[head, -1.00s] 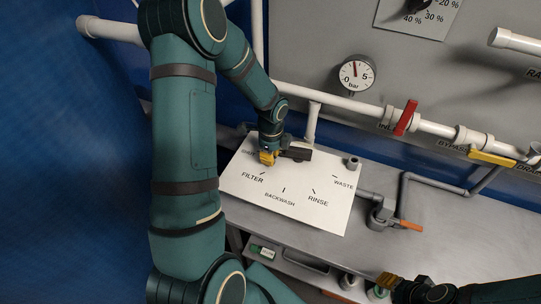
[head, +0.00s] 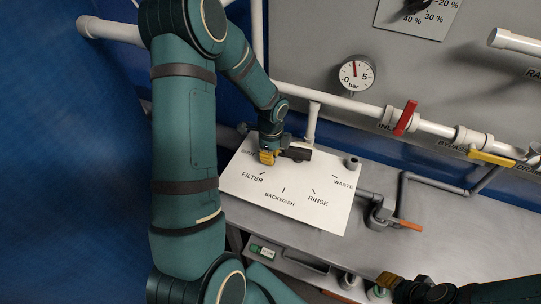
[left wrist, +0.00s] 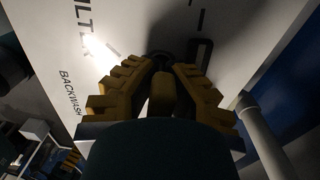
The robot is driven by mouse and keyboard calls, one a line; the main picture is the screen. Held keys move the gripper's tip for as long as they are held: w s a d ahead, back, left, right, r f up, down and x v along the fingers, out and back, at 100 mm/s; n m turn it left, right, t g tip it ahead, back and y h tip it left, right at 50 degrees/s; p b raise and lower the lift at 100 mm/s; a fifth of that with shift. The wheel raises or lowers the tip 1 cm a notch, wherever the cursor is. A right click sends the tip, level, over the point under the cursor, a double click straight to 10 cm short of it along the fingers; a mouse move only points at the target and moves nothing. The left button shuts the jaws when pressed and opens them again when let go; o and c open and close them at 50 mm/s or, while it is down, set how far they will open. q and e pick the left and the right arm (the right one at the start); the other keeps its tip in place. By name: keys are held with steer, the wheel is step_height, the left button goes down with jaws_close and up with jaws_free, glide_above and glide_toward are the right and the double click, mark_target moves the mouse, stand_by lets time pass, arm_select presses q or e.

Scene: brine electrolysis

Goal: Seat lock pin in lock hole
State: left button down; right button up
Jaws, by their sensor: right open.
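My left gripper (head: 267,157) is low over the upper left of a white plate (head: 300,215) marked FILTER, BACKWASH, RINSE and WASTE. In the left wrist view, its ridged yellow fingers (left wrist: 165,76) close in on both sides of a yellow piece (left wrist: 163,95), which looks like the lock pin's grip. A dark round part (left wrist: 158,57) shows just beyond the fingertips. The pin's lower end and the lock hole are hidden, so I cannot tell whether the pin is inside. A dark handle (head: 296,154) lies just right of the gripper. My right gripper (head: 390,281) is open at the bottom right.
A grey pipe with an orange-handled valve (head: 408,225) lies right of the plate on the grey bench (head: 440,242). Behind are white pipes, a red handle (head: 405,118), a yellow handle (head: 491,157) and a pressure gauge (head: 357,75). Small items sit on a lower shelf.

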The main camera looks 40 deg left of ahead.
arm_select(q)
steer(key=shift+s+f, duration=0.1)
steer(key=shift+f, duration=0.05)
stand_by(0.4)
steer(key=c, duration=1.1)
jaws_free()
steer(key=shift+s, duration=0.1)
steer(key=shift+o, duration=0.2)
steer(key=shift+r, duration=0.35)
steer(key=shift+w+a+f, duration=0.1)
steer(key=shift+w, duration=0.2)
steer(key=shift+s, duration=0.1)
jaws_close()
